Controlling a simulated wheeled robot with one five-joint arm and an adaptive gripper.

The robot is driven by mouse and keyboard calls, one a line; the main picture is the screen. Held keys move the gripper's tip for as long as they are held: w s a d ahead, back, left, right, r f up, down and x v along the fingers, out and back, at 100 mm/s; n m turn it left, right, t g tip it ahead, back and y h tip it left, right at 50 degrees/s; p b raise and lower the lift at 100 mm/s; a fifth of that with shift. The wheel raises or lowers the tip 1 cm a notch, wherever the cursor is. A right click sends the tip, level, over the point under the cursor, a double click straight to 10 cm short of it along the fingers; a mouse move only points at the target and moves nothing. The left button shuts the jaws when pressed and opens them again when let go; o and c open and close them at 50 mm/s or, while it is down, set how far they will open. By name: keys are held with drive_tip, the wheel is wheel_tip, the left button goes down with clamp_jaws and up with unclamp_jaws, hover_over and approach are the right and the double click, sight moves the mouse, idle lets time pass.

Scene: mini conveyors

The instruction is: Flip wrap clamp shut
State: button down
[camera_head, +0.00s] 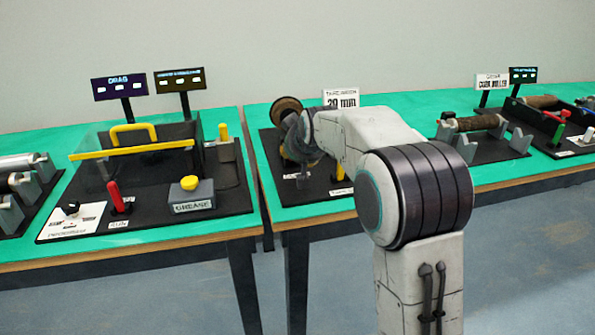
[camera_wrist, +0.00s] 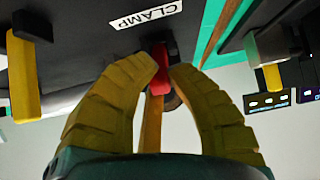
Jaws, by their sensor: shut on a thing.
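The clamp's red handle (camera_wrist: 159,66) shows in the wrist view, beside a white label reading CLAMP (camera_wrist: 146,13). My gripper (camera_wrist: 166,67) has its two yellow fingertips on either side of the red handle, closed on it. In the head view my gripper (camera_head: 301,140) is over the dark board (camera_head: 273,146) of the middle station, by a sign that seems to read 20 mm (camera_head: 341,98). There my arm and gripper hide the handle and most of the clamp. A brown roll (camera_head: 286,104) shows just behind the gripper.
A yellow post (camera_head: 340,174) stands close to my arm on the same board. Left is a station with a clear cover with a yellow bar (camera_head: 131,151), a red lever and a GREASE box (camera_head: 192,196). Right is a roller (camera_head: 473,123) on stands. Green table (camera_head: 301,199) shows between boards.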

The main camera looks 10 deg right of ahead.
drive_tip(key=shift+s+f+t+b, duration=0.3)
drive_tip(key=shift+f+t+b, duration=0.45)
drive_tip(key=shift+b, duration=1.95)
drive_tip(key=shift+s+f+t+b, duration=0.3)
drive_tip(key=shift+f+t+b, duration=0.45)
drive_tip(key=shift+b, duration=1.95)
drive_tip(key=shift+s+r+t+b, duration=0.1)
drive_tip(key=shift+t+b, duration=0.3)
drive_tip(key=shift+b, duration=0.5)
drive_tip(key=shift+t+b, duration=0.3)
drive_tip(key=shift+b, duration=0.55)
drive_tip(key=c, duration=1.2)
unclamp_jaws()
drive_tip(key=shift+r+p, duration=0.2)
drive_tip(key=shift+p, duration=0.1)
